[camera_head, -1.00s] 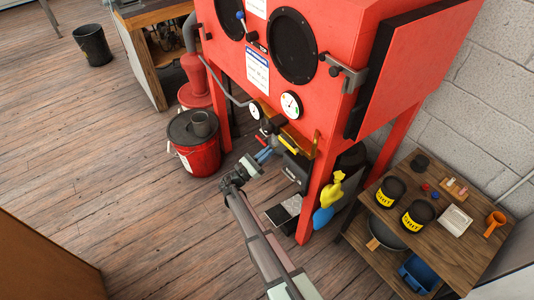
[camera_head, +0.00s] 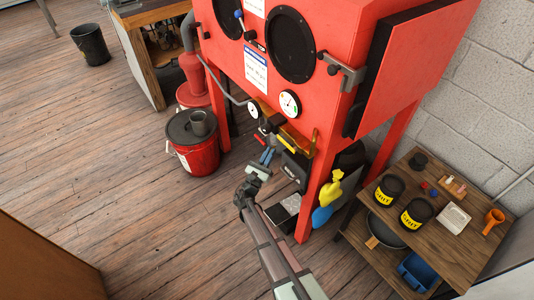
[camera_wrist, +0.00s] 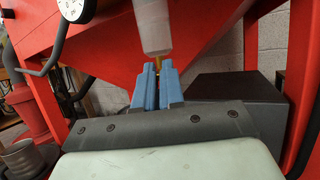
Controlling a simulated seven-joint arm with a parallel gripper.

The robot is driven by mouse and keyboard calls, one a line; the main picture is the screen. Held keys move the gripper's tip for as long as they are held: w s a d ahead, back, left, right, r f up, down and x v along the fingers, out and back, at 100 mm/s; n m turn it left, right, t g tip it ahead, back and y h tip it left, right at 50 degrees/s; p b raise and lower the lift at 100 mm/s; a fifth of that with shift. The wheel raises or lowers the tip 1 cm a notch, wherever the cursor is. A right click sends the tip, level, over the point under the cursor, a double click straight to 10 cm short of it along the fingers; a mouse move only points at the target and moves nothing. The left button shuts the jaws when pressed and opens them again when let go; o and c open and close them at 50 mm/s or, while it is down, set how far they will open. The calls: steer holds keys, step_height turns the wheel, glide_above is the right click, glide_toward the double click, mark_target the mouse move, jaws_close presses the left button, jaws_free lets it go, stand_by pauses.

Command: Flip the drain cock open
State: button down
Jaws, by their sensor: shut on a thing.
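The drain cock (camera_wrist: 157,66) shows in the wrist view as a small brass piece under the pale, translucent filter bowl (camera_wrist: 152,25). My gripper (camera_wrist: 157,76) has its two blue fingers around the cock from below, and they are shut on it. The fingers cover most of the cock, so whether its lever is open or closed cannot be told. In the head view my gripper (camera_head: 267,156) is below the front of the red cabinet (camera_head: 345,80), under the gauges. The cock itself cannot be made out there.
Two dial gauges (camera_head: 290,104) sit above my gripper. A yellow spray bottle (camera_head: 328,190) hangs by the red leg to the right. A red bucket (camera_head: 196,152) stands on the floor to the left. A wooden shelf (camera_head: 450,245) holds black tins at the right. Open floor lies to the left.

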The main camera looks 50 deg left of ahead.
steer(key=shift+w+d+n+g+y, duration=0.3)
steer(key=shift+n+g+y, duration=0.7)
steer(key=shift+y, duration=0.4)
steer(key=shift+w+d+n+g+y, duration=0.15)
steer(key=shift+d+n+g+y, duration=0.15)
steer(key=shift+n+g+y, duration=0.9)
steer(key=shift+w+d+n+g+y, duration=0.4)
steer(key=shift+g+y, duration=0.5)
steer(key=shift+y, duration=0.7)
steer(key=shift+s+a+y, duration=0.1)
steer(key=shift+s+y, duration=0.05)
steer(key=shift+y, duration=0.15)
steer(key=c, duration=1.2)
jaws_free()
steer(key=shift+c, duration=0.2)
steer(key=v, duration=1.3)
steer(key=shift+s+d, duration=0.25)
steer(key=shift+d, duration=0.15)
